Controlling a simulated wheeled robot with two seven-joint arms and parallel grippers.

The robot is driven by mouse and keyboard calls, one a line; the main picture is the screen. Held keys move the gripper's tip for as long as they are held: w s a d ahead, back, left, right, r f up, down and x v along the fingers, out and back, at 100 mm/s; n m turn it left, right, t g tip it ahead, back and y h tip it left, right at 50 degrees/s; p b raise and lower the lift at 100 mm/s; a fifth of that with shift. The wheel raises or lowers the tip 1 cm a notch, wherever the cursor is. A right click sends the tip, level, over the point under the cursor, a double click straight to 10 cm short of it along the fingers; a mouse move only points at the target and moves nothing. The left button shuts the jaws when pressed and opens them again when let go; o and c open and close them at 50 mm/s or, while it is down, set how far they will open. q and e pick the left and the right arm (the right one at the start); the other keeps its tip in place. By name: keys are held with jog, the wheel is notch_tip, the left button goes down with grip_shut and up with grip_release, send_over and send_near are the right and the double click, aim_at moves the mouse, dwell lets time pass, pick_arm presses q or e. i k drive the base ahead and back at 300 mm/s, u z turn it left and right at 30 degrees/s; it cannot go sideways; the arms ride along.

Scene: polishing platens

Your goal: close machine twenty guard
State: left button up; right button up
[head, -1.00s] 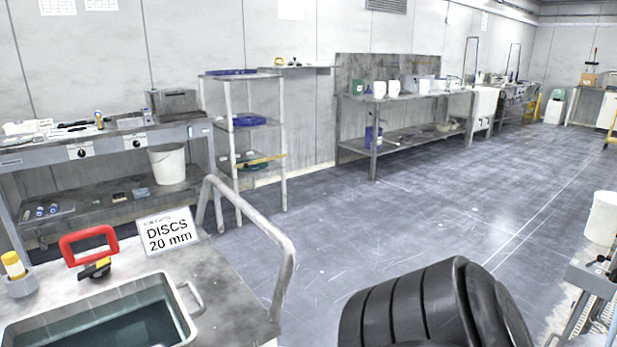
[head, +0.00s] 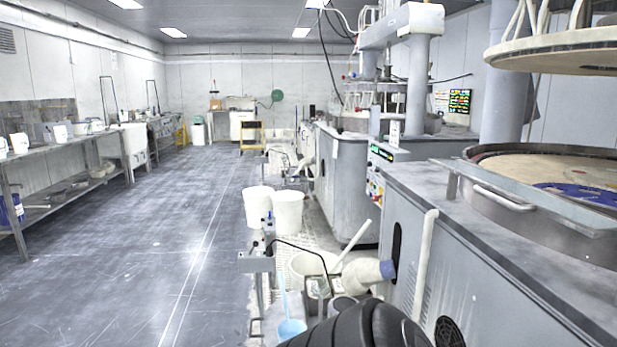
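A polishing machine (head: 430,215) with a grey cabinet stands close on the right. On its top is a large round platen (head: 550,168) inside a metal rim. A curved metal wall with a bar handle (head: 503,197) and a flat strip along it (head: 530,195) runs around the near side; it may be a guard. A round plate (head: 560,42) hangs above the platen. A second machine (head: 345,170) stands farther back. No number twenty is readable, so I cannot tell which machine it is. Neither gripper is in view.
White buckets (head: 287,210), a blue scoop (head: 291,328) and hoses crowd the floor beside the near machine. A bench (head: 60,175) lines the left wall. A yellow cart (head: 251,135) stands far back. The aisle floor (head: 150,240) is clear.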

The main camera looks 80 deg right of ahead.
aim_at(602, 224)
jog(key=z, duration=2)
jog(key=i, duration=0.9)
jog(key=z, duration=1.15)
